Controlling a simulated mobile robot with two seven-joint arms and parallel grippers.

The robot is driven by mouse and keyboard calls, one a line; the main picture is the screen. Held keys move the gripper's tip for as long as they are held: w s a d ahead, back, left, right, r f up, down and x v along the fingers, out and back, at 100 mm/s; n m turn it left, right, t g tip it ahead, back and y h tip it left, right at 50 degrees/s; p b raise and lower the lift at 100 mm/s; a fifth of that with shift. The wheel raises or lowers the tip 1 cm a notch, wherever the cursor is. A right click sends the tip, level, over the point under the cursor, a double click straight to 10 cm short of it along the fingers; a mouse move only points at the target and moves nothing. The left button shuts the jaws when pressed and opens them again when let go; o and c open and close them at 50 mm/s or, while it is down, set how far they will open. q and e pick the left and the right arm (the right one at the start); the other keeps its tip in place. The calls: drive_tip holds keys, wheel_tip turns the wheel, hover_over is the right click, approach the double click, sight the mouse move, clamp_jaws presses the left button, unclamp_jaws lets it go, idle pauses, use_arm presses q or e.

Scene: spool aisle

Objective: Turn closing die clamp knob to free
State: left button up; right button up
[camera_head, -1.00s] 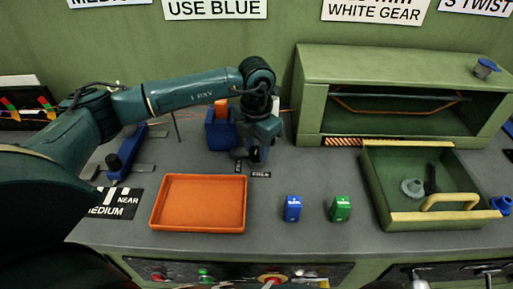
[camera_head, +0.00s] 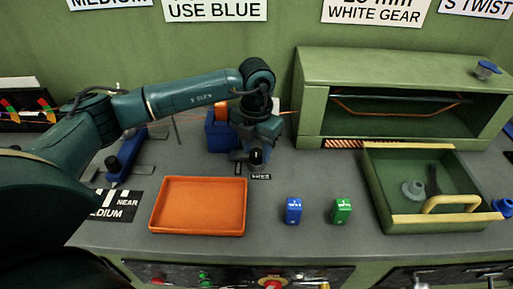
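The closing die (camera_head: 221,135) is a blue block with an orange part on top, standing at the back of the bench left of centre. A small dark knob (camera_head: 257,157) with a pale mark is at its front right, partly covered by my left gripper. Small black labels (camera_head: 260,177) with white print lie by it, too small to read surely. My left gripper (camera_head: 255,150) reaches in from the left and is right at the knob. Its fingers are dark and bunched with the knob, so their gap and contact are unclear. My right gripper is out of view.
An empty orange tray (camera_head: 199,233) lies in front. A blue block (camera_head: 294,210) and a green block (camera_head: 341,210) stand to its right. A green drawer (camera_head: 437,222) holds a grey gear and a dark part, below a green cabinet (camera_head: 400,62). The bench between is clear.

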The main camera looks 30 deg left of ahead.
sight(256, 152)
use_arm(q)
drive_tip(key=o, duration=0.3)
wheel_tip(256, 152, up, 13)
drive_tip(key=shift+r+b, duration=0.1)
drive_tip(key=shift+b, duration=0.45)
idle(0.4)
